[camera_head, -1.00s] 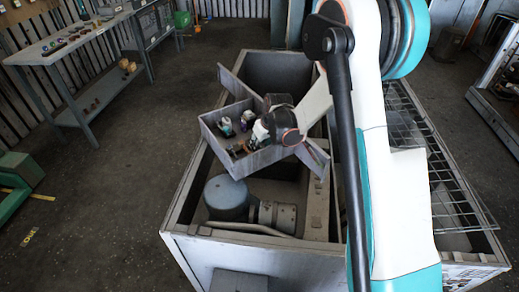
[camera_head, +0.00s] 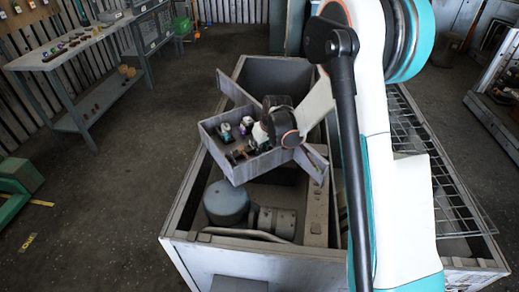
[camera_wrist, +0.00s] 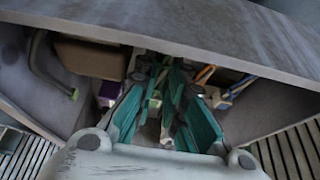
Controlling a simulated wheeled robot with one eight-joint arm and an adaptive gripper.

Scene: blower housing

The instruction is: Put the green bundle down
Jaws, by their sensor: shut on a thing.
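My gripper (camera_wrist: 165,112) reaches into an open grey box, with its teal-lined fingers pointing down among small parts. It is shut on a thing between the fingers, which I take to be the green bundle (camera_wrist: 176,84). The bundle is mostly hidden by the fingers, and I cannot tell whether it touches the box floor. In the head view the grey box (camera_head: 262,168) sits tilted across the large housing, and my wrist covers its right part and the fingertips.
Small white, teal and dark parts (camera_head: 226,131) lie in the box's left part. The housing's wall (camera_head: 190,215) surrounds a blue-grey motor (camera_head: 226,203). A wire grille (camera_head: 455,205) lies at the right. A workbench (camera_head: 70,48) stands at the far left, with clear floor between.

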